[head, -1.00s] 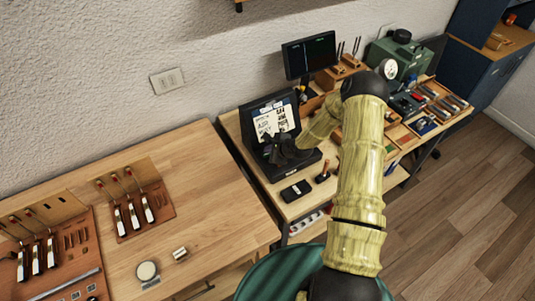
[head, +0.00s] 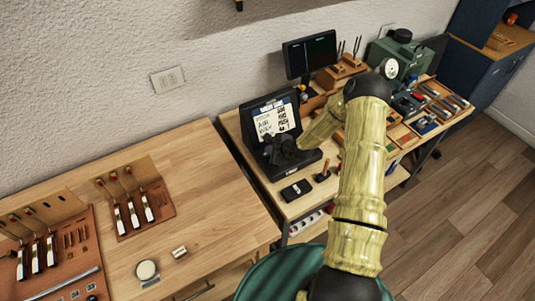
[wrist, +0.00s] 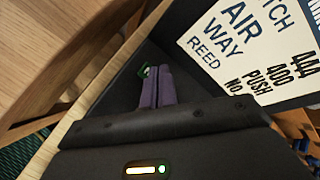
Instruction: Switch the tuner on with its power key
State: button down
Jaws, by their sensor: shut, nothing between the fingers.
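A black desktop unit that looks like the tuner (head: 248,122) stands on the bench, with a slanted face bearing a white lettered panel (head: 277,121). The panel also shows in the wrist view (wrist: 240,45), upper right. My gripper (head: 268,150) is in front of the unit's lower left part. In the wrist view its purple-grey fingers (wrist: 158,75) are shut together and empty. A small key with a green mark (wrist: 144,72) shows just left of the fingertips, partly hidden by them. I cannot tell whether the fingers touch it.
A small black device (head: 297,190) and a red-topped tool (head: 323,171) lie in front of the unit. A dark monitor (head: 309,54) stands behind. A wooden table (head: 200,190) with tool mats is at left. Trays and a green machine (head: 401,58) are at right.

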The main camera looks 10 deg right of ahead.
aim_at(269, 156)
jog(key=shift+d, duration=0.1)
dwell(0.3)
jog(key=shift+w+a+r+p, duration=0.1)
jog(key=shift+a+r+p, duration=0.1)
jog(key=shift+r+p, duration=0.15)
notch_tip(269, 156, up, 6)
jog(key=p, duration=0.4)
dwell(0.5)
dwell(1.1)
